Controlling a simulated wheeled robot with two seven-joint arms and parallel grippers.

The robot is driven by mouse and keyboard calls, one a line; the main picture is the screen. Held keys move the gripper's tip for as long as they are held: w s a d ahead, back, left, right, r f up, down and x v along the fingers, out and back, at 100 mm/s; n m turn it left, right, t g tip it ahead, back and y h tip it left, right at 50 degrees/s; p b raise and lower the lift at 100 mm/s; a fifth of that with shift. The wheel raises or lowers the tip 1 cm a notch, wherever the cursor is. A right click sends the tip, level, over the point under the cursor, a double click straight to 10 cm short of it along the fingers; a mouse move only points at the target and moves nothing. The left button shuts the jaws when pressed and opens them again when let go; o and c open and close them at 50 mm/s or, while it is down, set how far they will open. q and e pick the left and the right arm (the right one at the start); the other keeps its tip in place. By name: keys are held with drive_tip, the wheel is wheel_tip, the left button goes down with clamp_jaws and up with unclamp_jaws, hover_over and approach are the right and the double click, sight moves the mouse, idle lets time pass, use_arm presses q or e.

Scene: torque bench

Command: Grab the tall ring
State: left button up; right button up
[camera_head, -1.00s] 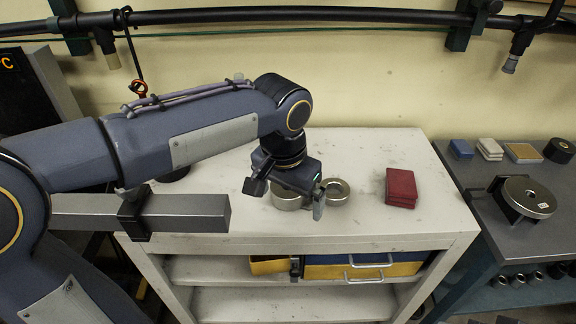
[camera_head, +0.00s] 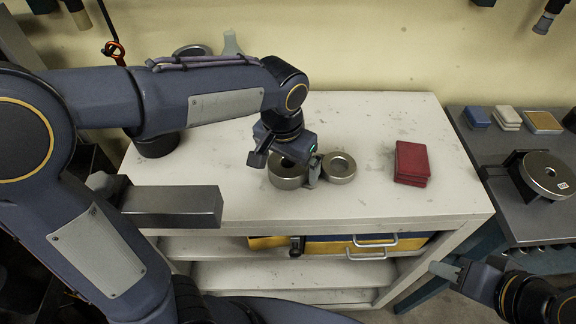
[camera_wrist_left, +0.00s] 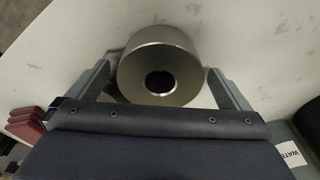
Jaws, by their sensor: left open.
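The tall ring (camera_head: 287,180) is a thick steel ring standing on the white cart top. The left wrist view shows it (camera_wrist_left: 178,62) from above, with its dark hole. My left gripper (camera_head: 286,166) is open above and around it, with one finger on either side. In the head view the right finger sits between the tall ring and a shorter steel ring (camera_head: 341,167). The left wrist view shows both fingers (camera_wrist_left: 165,88) apart; contact cannot be told. My right gripper (camera_head: 447,271) is at the lower right, away from the rings; its opening is unclear.
A stack of red blocks (camera_head: 411,163) lies to the right on the white cart (camera_head: 350,208). A dark round object (camera_head: 155,145) stands at the cart's left. A grey bench (camera_head: 480,150) with blocks and a disc fixture is at the right.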

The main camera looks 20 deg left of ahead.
use_arm(q)
drive_tip(key=shift+f, duration=0.3)
drive_tip(key=c, duration=2)
drive_tip(key=shift+w+r, duration=0.1)
drive_tip(key=shift+r, duration=0.1)
drive_tip(key=shift+c, duration=0.4)
